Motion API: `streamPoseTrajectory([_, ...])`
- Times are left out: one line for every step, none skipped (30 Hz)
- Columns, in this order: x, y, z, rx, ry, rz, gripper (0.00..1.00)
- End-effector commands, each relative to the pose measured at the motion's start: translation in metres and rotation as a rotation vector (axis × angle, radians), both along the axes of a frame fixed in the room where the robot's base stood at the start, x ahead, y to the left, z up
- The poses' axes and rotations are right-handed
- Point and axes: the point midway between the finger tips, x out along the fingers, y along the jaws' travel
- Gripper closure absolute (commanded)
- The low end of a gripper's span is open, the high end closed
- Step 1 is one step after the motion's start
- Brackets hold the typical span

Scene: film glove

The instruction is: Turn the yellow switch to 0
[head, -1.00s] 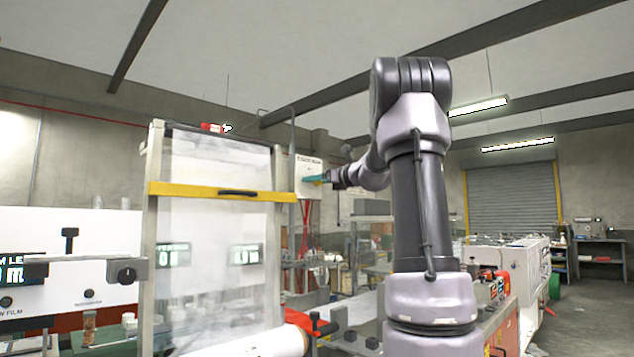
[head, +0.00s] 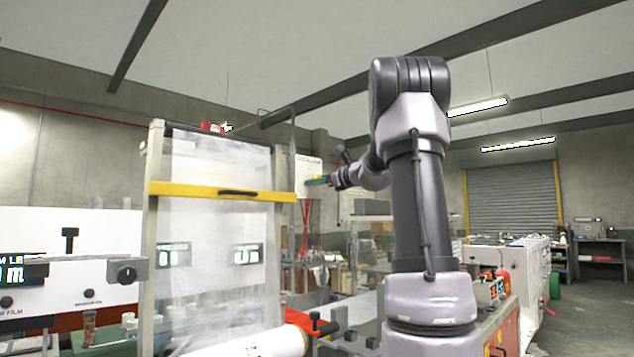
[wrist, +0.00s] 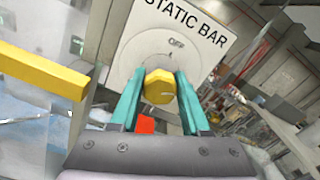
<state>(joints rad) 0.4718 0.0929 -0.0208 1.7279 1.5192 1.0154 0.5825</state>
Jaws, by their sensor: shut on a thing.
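The yellow switch (wrist: 159,87) is a faceted knob on a white panel (wrist: 195,30) in the wrist view. The panel reads "STATIC BAR", with "OFF" above the knob and a curved line around it. My gripper (wrist: 160,95) has its two teal fingers on either side of the knob and is shut on it. The knob's pointing direction is hard to make out, and I see no "0" mark. In the head view, my gripper (head: 317,181) is at the white panel (head: 308,165), and the knob is too small to tell there.
A yellow bar (head: 222,192) crosses the frame with clear film to the left of the panel; it also shows close by in the wrist view (wrist: 40,80). A white film roll (head: 262,344) lies below. Red cables (head: 306,212) hang under the panel.

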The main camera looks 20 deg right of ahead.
Motion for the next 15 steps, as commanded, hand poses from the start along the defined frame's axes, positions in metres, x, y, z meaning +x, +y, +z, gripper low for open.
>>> streamPoseTrajectory([0.0000,0.0004,-0.0002,-0.041,-0.015,0.000,1.00])
streamPoseTrajectory([0.0000,0.0007,-0.0003,-0.069,-0.025,0.001,1.00])
streamPoseTrajectory([0.0000,0.0009,-0.0002,-0.104,-0.038,0.001,1.00])
streamPoseTrajectory([-0.0001,0.0009,-0.0003,-0.132,-0.047,0.001,1.00])
streamPoseTrajectory([-0.0001,0.0006,-0.0004,-0.158,-0.057,0.001,1.00])
streamPoseTrajectory([-0.0003,0.0004,-0.0004,-0.194,-0.070,0.000,1.00])
streamPoseTrajectory([-0.0002,0.0004,-0.0005,-0.221,-0.080,0.000,1.00])
streamPoseTrajectory([-0.0003,0.0005,-0.0005,-0.247,-0.090,0.000,1.00])
streamPoseTrajectory([-0.0002,0.0008,-0.0006,-0.283,-0.102,0.001,1.00])
streamPoseTrajectory([-0.0002,0.0010,-0.0006,-0.310,-0.112,0.001,1.00])
streamPoseTrajectory([-0.0002,0.0011,-0.0007,-0.337,-0.122,0.001,1.00])
streamPoseTrajectory([-0.0003,0.0011,-0.0008,-0.372,-0.135,0.001,1.00])
streamPoseTrajectory([-0.0003,0.0009,-0.0008,-0.399,-0.145,0.000,1.00])
streamPoseTrajectory([-0.0003,0.0007,-0.0008,-0.426,-0.155,0.000,1.00])
streamPoseTrajectory([-0.0004,0.0005,-0.0009,-0.462,-0.167,0.000,1.00])
